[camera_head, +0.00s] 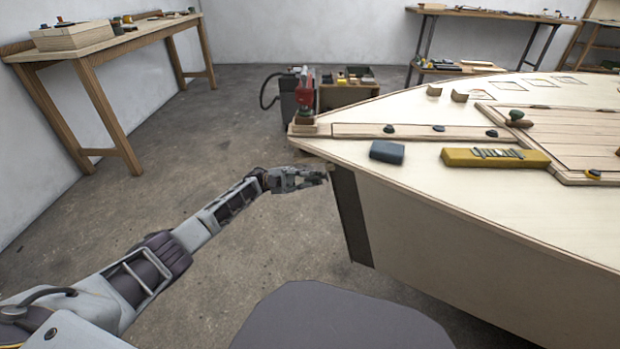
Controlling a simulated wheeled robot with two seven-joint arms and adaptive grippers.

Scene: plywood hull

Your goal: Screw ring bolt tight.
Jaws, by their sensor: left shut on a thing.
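The plywood hull (450,220) fills the right side, its bow pointing left. A dark strip (351,215) runs down its front edge. My left arm reaches in from the lower left, and my left gripper (322,176) is at the top of this strip, just under the deck edge. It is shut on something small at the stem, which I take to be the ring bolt. The fingers hide most of it, so its ring, thread and how far it sits in the hull cannot be made out. My right gripper is not in view.
On the deck lie a blue-grey block (387,151) and a yellow tool (495,158). A red clamp-like tool (305,95) stands at the bow tip. A wooden bench (100,48) stands at the back left. The floor left of the hull is clear.

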